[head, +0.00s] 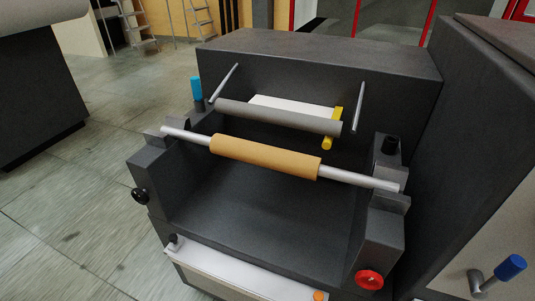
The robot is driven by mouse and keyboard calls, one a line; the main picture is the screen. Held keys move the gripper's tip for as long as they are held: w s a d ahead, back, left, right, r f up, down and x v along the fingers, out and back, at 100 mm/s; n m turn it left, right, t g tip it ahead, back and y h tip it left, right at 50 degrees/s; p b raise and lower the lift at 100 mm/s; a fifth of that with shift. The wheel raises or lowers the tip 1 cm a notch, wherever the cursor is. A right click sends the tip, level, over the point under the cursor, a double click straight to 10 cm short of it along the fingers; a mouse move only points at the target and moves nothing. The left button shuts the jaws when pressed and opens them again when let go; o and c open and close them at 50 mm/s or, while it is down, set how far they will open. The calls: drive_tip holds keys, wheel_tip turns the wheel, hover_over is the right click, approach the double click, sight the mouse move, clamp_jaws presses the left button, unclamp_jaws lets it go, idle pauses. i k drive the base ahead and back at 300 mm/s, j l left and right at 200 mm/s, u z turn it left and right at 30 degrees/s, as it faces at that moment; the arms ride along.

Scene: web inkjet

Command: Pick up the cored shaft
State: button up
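The cored shaft (265,157) is a thin silver metal shaft with a tan, cardboard-coloured core around its middle. It lies across the dark grey machine, tilted slightly down to the right in the head view. Its left end rests at the left side block (160,170) and its right end at the right side block (385,210). The core hangs over the open bay between the blocks. My gripper is not in view.
Behind the shaft are a grey roller (270,117), a white sheet and a yellow piece (335,128). A blue handle (196,88) stands at left, a red knob (369,279) at lower right. A dark cabinet (480,110) stands close on the right. Floor (60,220) at left is clear.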

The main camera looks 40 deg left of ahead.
sight(293, 163)
drive_tip(key=u, duration=0.4)
drive_tip(key=i+j+u, duration=0.1)
drive_tip(key=j+u, duration=0.3)
drive_tip(key=i+j+u, duration=0.15)
drive_tip(key=u, duration=0.25)
drive_tip(key=i+j+u, duration=0.15)
drive_tip(key=u, duration=0.25)
drive_tip(key=i+j, duration=0.5)
